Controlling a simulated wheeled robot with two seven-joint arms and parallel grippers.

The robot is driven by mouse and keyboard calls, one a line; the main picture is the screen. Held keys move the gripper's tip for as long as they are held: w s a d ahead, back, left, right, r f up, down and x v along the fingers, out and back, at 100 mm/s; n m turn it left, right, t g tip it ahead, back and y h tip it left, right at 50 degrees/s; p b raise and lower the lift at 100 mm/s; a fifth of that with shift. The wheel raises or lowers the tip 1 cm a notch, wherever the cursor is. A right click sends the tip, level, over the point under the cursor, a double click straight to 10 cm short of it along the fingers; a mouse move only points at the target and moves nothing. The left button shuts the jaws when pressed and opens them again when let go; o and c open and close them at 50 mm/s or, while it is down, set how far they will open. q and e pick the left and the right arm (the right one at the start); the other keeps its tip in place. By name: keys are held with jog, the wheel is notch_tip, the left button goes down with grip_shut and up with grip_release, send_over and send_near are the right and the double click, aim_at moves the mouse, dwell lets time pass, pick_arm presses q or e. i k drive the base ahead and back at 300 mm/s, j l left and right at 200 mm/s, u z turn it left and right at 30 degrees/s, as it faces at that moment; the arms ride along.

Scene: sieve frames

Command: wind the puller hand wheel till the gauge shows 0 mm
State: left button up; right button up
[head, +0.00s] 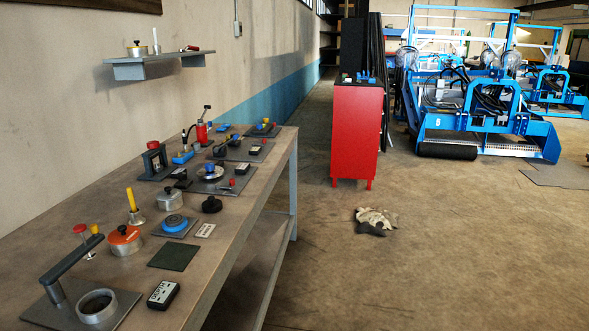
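Neither of my grippers is in view. A long workbench (262,200) along the left wall bears several devices. Small dark boxes that may be gauges stand nearby, one right of the disc (242,168) and one farther back (255,150). A larger black box with a pale label (163,294) lies at the bench's near edge. No reading is legible on any of them.
A near plate (130,299) carries a ring and a dark arm. Pots, a blue round piece (174,223) and a black knob (211,204) crowd the bench. A red cabinet (357,132) stands beyond; a rag (376,220) lies on otherwise open floor right of the bench.

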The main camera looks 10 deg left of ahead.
aim_at(151, 145)
jog(key=i+l+u, duration=0.15)
jog(key=i+u, duration=0.3)
jog(key=i+l+u, duration=0.5)
jog(key=i, duration=0.15)
jog(key=i+l+u, duration=0.45)
jog(key=i+j, duration=0.05)
